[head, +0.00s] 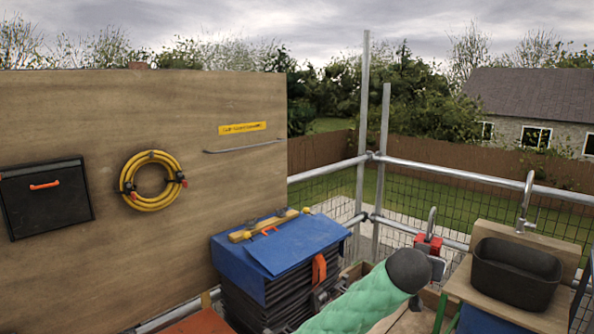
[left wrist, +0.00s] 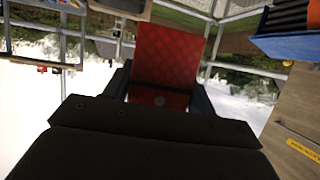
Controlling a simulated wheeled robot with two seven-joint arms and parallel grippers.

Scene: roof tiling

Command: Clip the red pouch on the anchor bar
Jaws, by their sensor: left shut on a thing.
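The red pouch (head: 428,246) is beyond the dark end of my green left arm in the head view, with a grey hook (head: 432,220) rising from its top. My left gripper (head: 432,262) is shut on the pouch; the arm hides part of the grip. In the left wrist view the pouch (left wrist: 163,62) fills the space between the two dark fingers. A thin grey bar (head: 243,146), seemingly the anchor bar, is on the wooden wall under a yellow label (head: 242,128). The pouch is well to the right of this bar and apart from it. My right gripper is out of view.
A blue-covered dark stack (head: 285,245) with a yellow level on top stands between wall and pouch. A yellow hose coil (head: 152,181) and a black case (head: 45,196) hang on the wall. Scaffold rails (head: 455,175) run behind. A black bucket (head: 515,273) is at right.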

